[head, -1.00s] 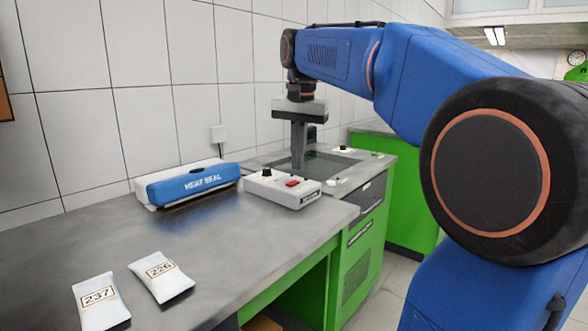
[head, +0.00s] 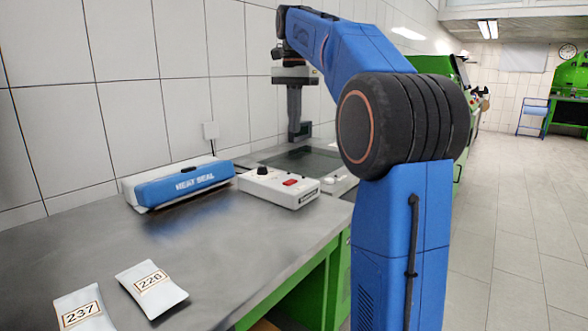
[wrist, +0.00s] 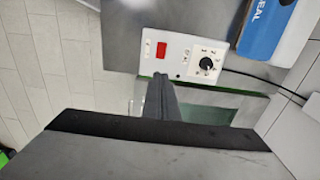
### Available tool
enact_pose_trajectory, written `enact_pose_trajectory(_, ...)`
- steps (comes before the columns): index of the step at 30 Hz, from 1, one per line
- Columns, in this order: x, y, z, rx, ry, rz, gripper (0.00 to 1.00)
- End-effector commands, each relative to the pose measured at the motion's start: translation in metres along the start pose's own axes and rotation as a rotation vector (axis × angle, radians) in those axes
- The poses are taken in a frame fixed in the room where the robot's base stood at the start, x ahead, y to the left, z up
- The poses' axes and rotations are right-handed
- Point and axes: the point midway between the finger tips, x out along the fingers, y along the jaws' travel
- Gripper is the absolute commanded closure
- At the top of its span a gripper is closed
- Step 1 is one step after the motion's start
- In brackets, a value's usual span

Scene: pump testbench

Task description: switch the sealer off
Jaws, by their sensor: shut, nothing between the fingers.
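The heat sealer (head: 185,183) is a white unit with a blue "HEAT SEAL" bar on the bench by the wall. Its blue bar also shows at the top right of the wrist view (wrist: 265,25). To its right is a white control box (head: 265,192) with a red rocker switch (head: 291,183) and a black knob (head: 262,171). In the wrist view the red switch (wrist: 161,50) and knob (wrist: 206,63) face up. My gripper (head: 298,136) is shut and empty, pointing down beyond the box. Its fingertips (wrist: 160,80) appear just below the switch in the wrist view, apart from it.
White pouches marked 237 (head: 84,312) and 226 (head: 150,284) lie at the bench front. A dark sunken basin (head: 300,160) lies behind the control box. A cable (wrist: 250,76) runs from the box's knob side. The middle of the bench is clear.

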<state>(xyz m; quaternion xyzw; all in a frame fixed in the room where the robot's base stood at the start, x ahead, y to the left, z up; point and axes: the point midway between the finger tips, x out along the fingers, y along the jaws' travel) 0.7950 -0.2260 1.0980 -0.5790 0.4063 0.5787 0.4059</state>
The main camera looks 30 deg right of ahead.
Motion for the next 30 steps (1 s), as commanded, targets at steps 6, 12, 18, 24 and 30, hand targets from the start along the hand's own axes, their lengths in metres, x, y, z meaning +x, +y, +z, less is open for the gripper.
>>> enact_pose_trajectory(6,0.008,0.0,0.0,-0.001,0.0,0.001,1.0)
enact_pose_trajectory(12,0.036,0.0,0.0,-0.001,-0.001,0.002,1.0)
enact_pose_trajectory(18,0.071,0.001,0.001,-0.001,-0.001,0.002,1.0)
enact_pose_trajectory(24,0.106,0.0,0.001,-0.001,-0.001,0.002,1.0)
enact_pose_trajectory(30,0.13,0.0,0.001,-0.001,-0.001,0.001,1.0)
